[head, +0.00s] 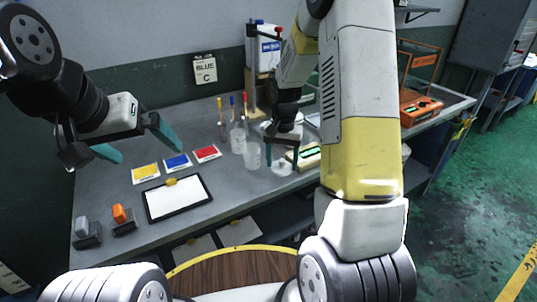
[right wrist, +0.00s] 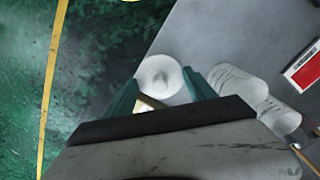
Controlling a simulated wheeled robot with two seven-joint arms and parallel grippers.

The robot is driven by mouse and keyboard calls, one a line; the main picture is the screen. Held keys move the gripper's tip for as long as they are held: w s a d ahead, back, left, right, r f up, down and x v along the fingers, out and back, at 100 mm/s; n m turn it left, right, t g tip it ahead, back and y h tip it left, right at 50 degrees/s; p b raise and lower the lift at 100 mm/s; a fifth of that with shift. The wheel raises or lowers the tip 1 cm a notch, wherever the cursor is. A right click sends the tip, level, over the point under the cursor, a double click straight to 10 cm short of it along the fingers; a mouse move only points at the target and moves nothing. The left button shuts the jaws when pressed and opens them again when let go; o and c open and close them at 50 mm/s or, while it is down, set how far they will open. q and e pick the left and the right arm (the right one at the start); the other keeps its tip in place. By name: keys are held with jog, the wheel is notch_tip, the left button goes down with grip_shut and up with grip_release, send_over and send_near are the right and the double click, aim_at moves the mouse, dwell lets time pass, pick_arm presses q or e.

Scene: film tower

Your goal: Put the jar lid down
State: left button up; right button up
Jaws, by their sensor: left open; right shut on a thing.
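The jar lid (head: 281,169) is a pale round disc with a small knob. In the head view it is at the tips of my right gripper (head: 282,158), low over the grey bench or touching it; I cannot tell which. In the right wrist view the lid (right wrist: 158,72) lies between the teal fingertips (right wrist: 162,82), which are shut on it. A clear jar (head: 252,156) stands just left of the lid, apart from it. A second jar (head: 238,142) behind it holds brushes. My left gripper (head: 138,143) is open and empty above the bench's left part.
Yellow (head: 145,174), blue (head: 177,162) and red (head: 206,153) cards lie behind a black-framed white board (head: 178,198). A device with a green display (head: 307,156) is right of the lid. Orange (head: 119,214) and grey (head: 82,227) blocks stand at front left.

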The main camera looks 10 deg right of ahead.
aim_at(277, 163)
jog(key=shift+w+a+f, duration=0.1)
jog(key=shift+w+a, duration=0.15)
jog(key=shift+w, duration=0.3)
jog(key=shift+w+a, duration=0.25)
jog(key=shift+w, duration=0.25)
jog(key=shift+w+f, duration=0.1)
jog(key=shift+f, duration=1.65)
jog(key=shift+f, duration=0.1)
jog(key=o, duration=1.4)
